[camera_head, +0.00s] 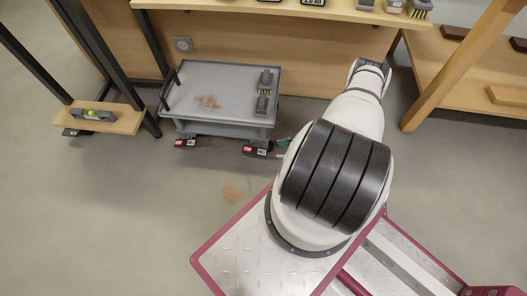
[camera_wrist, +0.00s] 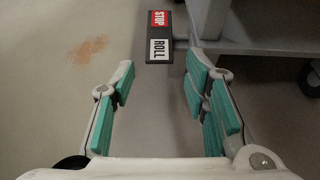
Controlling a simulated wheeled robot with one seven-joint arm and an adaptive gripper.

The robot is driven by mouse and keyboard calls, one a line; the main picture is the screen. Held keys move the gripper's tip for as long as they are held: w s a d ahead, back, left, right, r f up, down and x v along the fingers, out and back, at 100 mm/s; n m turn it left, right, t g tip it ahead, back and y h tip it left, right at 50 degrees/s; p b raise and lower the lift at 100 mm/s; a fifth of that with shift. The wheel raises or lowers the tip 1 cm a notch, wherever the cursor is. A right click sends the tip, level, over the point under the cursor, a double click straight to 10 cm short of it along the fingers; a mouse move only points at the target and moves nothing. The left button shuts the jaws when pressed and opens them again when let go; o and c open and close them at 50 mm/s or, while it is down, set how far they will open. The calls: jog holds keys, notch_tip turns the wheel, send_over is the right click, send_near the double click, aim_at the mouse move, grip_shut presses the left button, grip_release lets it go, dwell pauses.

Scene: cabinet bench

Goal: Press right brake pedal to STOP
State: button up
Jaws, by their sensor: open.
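A grey cart (camera_head: 225,95) stands in front of the bench, with two small black brake pedals low at its front edge. The right brake pedal (camera_head: 257,151) carries a red STOP label and a white ROLL label. It also shows in the wrist view (camera_wrist: 159,52), top centre, with STOP at the far end. Its tilt is hard to tell. My gripper (camera_wrist: 160,68) is open and empty, with teal finger pads, and the pedal lies just beyond and between its fingertips, apart from them. In the head view only a bit of teal finger shows, right of the pedal; my arm hides the rest.
The left brake pedal (camera_head: 185,143) sits at the cart's other front corner. A cart leg and a dark caster (camera_wrist: 311,78) stand right of my gripper. A brown stain (camera_wrist: 88,52) marks open floor on the left. A wooden shelf (camera_head: 110,117) holds a level.

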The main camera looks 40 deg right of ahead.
aim_at(260, 152)
jog(key=b+x, duration=0.2)
jog(key=x, duration=0.7)
jog(key=shift+s, duration=0.1)
jog(key=shift+c, duration=0.3)
